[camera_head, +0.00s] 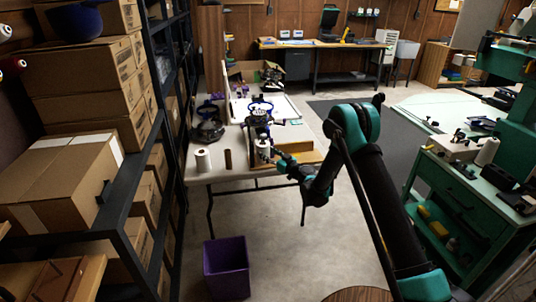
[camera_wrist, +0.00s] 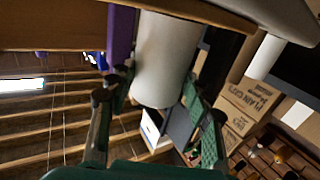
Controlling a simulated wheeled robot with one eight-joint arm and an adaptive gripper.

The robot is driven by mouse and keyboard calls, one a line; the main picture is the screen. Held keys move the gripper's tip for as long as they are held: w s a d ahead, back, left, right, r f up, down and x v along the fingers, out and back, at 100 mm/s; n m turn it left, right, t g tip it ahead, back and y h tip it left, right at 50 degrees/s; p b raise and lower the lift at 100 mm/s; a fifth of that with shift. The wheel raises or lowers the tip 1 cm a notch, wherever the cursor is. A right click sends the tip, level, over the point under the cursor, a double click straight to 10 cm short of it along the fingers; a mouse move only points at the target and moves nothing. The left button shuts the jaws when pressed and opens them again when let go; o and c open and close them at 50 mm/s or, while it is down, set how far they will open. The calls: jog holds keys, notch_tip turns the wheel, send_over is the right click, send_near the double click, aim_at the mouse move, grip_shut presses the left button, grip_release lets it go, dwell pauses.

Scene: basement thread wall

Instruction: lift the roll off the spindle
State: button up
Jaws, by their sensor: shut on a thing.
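A white roll (camera_head: 263,147) is at the front edge of the table in the head view, and my gripper (camera_head: 271,152) is at it. In the wrist view the same roll (camera_wrist: 165,60) is large and stands between my two fingers (camera_wrist: 152,105), which are shut on it. The roll's far end meets a brown wooden piece (camera_wrist: 60,42) at the top of the wrist view. I cannot make out the spindle, and I cannot tell whether the roll is still around it.
A second white roll (camera_head: 203,160) and a brown cylinder (camera_head: 228,160) stand on the table (camera_head: 232,178) to the left. A shelf with cardboard boxes (camera_head: 90,80) is at the left. A purple bin (camera_head: 226,268) is on the floor. A green bench (camera_head: 470,195) is at the right.

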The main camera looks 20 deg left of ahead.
notch_tip(320, 180, up, 14)
dwell(1.6)
jog(key=shift+r, duration=1.9)
